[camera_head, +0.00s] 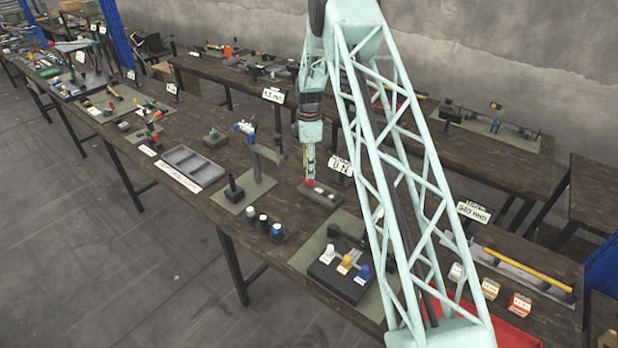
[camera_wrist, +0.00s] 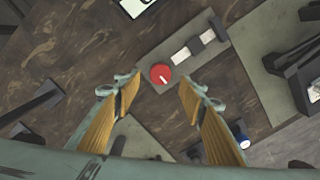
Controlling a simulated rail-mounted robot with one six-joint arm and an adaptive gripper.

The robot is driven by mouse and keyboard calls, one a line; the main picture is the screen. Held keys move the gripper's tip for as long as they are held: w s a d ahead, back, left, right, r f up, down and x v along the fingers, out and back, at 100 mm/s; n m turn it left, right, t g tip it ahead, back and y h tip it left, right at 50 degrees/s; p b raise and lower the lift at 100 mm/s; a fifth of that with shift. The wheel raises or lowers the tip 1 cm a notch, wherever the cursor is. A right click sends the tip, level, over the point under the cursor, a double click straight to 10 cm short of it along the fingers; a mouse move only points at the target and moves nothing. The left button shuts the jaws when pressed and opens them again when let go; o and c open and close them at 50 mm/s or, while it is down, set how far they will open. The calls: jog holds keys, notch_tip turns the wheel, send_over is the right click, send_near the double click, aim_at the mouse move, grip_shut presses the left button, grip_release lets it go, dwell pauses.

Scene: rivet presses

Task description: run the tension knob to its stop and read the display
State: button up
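The red tension knob (camera_wrist: 161,74) sits on a grey base plate (camera_wrist: 160,52) and carries a white pointer mark aimed toward the lower right. The knob also shows in the head view (camera_head: 309,184), right below my gripper (camera_head: 309,172). In the wrist view my gripper (camera_wrist: 158,88) is open, with its yellow-padded fingers on either side of the knob's line. There are visible gaps to the knob; whether the tips reach down to its height I cannot tell. The display (camera_head: 340,166) stands behind the knob and appears to read 0 N. The wrist view cuts off a white display-like sign (camera_wrist: 134,6).
A black block with white, yellow and blue knobs (camera_head: 340,275) stands in front of the knob base. Another display (camera_head: 473,211) is to the right.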

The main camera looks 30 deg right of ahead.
aim_at(309, 182)
jog(key=shift+f+p, duration=0.3)
jog(key=shift+f, duration=2.45)
jog(key=shift+c, duration=0.2)
jog(key=c, duration=0.8)
